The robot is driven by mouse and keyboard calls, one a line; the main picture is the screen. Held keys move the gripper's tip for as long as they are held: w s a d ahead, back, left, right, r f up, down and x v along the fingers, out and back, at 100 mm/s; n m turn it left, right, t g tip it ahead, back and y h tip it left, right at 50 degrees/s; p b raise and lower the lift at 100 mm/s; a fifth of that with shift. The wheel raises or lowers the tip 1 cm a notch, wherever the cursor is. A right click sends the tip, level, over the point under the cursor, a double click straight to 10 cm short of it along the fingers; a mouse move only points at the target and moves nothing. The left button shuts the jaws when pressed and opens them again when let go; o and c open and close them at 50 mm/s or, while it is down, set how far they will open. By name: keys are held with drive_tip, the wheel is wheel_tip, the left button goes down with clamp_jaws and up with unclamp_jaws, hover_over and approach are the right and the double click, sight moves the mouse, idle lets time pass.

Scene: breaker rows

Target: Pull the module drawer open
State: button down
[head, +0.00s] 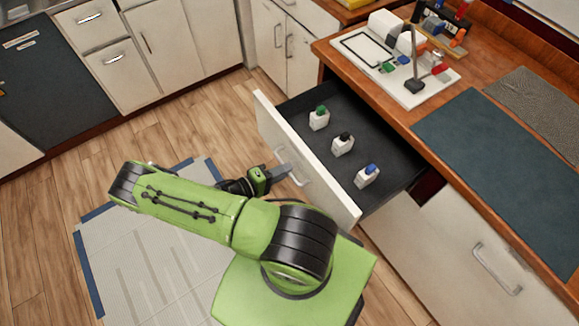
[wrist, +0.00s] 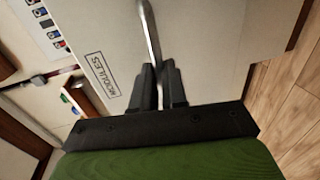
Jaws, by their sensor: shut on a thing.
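The module drawer (head: 305,160) stands pulled out from under the wooden counter, with its dark interior showing. Inside it stand three white modules, with a green top (head: 319,118), a black top (head: 343,144) and a blue top (head: 367,176). My gripper (head: 280,172) is at the outer face of the drawer front, at its metal handle (head: 296,170). In the wrist view, my gripper (wrist: 160,85) is shut on the handle (wrist: 150,35), beside a label (wrist: 101,83) reading MODULES. The exact contact is partly hidden by the fingers.
The counter (head: 400,110) holds a white board (head: 385,60) with small coloured parts and a dark teal mat (head: 510,165). Another drawer or door with a handle (head: 497,270) is shut at the lower right. Open wood floor (head: 195,125) lies left of the drawer front.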

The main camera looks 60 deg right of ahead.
drive_tip(key=shift+w+a, duration=0.2)
drive_tip(key=shift+a, duration=0.25)
drive_tip(key=c, duration=1.2)
unclamp_jaws()
drive_tip(key=v, duration=1.5)
drive_tip(key=shift+w+a, duration=0.25)
drive_tip(key=shift+a, duration=0.05)
drive_tip(key=shift+r, duration=0.1)
